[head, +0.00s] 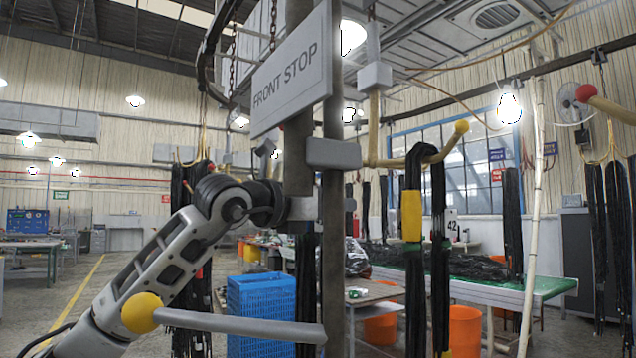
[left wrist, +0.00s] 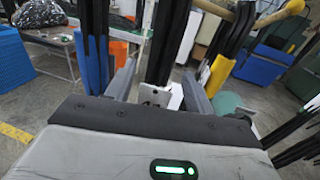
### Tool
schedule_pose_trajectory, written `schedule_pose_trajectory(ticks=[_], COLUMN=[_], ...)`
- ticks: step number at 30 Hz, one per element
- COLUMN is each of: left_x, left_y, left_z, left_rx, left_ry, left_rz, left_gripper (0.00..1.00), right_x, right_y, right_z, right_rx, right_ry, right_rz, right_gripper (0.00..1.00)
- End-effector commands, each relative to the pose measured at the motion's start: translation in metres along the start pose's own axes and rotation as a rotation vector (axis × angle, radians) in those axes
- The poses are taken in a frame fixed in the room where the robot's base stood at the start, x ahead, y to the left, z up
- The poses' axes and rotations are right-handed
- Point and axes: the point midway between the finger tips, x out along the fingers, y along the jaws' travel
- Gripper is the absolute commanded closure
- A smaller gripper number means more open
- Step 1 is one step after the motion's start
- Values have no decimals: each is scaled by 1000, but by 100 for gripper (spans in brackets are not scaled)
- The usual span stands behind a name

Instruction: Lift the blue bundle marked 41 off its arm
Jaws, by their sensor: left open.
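In the left wrist view a black hose bundle with a blue band (left wrist: 92,62) hangs just left of my left finger. Its number cannot be read. My left gripper (left wrist: 160,70) is open. Black strands (left wrist: 166,45) hang between its fingers, with a white tag (left wrist: 154,95) low down, unreadable; whether they belong to the blue-banded bundle I cannot tell. In the head view my left wrist reaches behind the grey post, which hides the fingers. Black strands (head: 305,290) hang below there. My right gripper is not in view.
A yellow-banded bundle (head: 412,215) with tag 42 (head: 450,226) hangs on a yellow-tipped arm (head: 461,127) to the right. A grey post (head: 333,250) with a FRONT STOP sign (head: 290,75) stands close. A grey bar with a yellow ball (head: 142,313) crosses low in front.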

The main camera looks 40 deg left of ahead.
Motion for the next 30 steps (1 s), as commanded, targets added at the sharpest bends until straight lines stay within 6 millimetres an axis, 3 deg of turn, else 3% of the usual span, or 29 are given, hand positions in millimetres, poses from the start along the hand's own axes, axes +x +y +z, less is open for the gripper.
schedule_pose_trajectory(ticks=[9,15,30], left_x=[7,7,5], left_y=[0,0,0], left_z=[-1,-1,10], left_rx=[0,0,1], left_ry=[0,0,-12], left_rz=[0,0,-1], left_gripper=[47,100,100], right_x=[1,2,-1], right_y=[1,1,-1], right_z=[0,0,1], right_rx=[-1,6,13], right_ry=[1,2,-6], right_rz=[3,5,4], right_gripper=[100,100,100])
